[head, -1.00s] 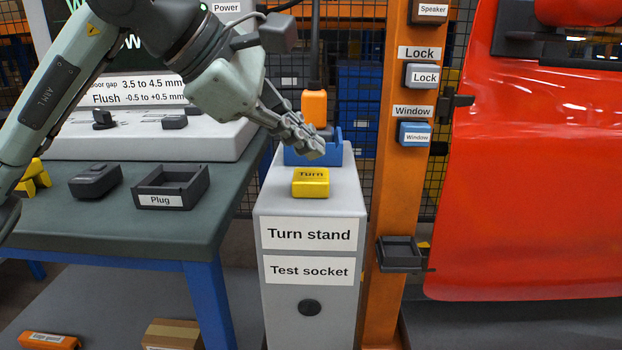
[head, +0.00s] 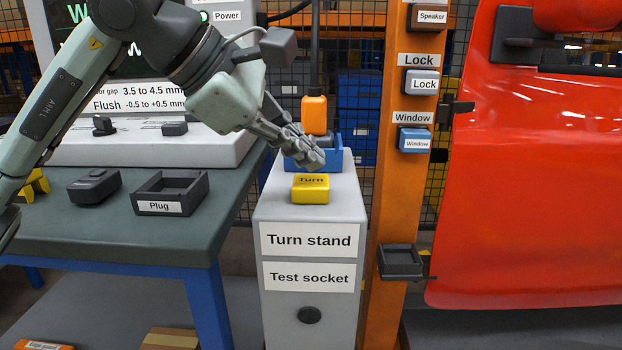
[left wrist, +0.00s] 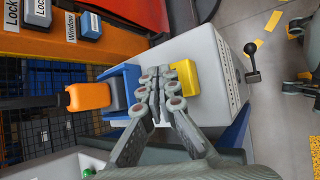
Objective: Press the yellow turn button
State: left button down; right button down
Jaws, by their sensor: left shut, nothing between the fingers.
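The yellow turn button (head: 311,190) sits on top of the grey turn stand (head: 263,215), near its front edge, with "Turn" on its upper face. My left gripper (head: 318,160) is shut and empty. In the head view its fingertips appear just above and behind the button, in front of the blue holder. In the left wrist view the shut fingertips (left wrist: 158,82) lie beside the yellow button (left wrist: 185,78), between it and the blue holder. A small gap seems to show; I cannot tell the exact height. My right gripper is not in view.
A blue holder (head: 335,160) with an orange tool (head: 315,115) stands behind the button. An orange post (head: 388,200) with switches and a red door (head: 540,200) are to the right. A green-topped table (head: 100,235) with a plug tray (head: 170,195) is on the left.

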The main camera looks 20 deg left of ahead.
aim_at(306, 181)
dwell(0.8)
pick_arm(q)
jog(key=shift+f+b, duration=0.45)
jog(key=shift+b, duration=0.05)
jog(key=shift+f+b, duration=0.45)
jog(key=shift+f, duration=0.05)
dwell(0.5)
dwell(0.4)
jog(key=shift+r+p, duration=0.7)
jog(key=shift+r, duration=0.25)
jog(key=shift+r+p, duration=1.9)
jog(key=shift+r, duration=0.6)
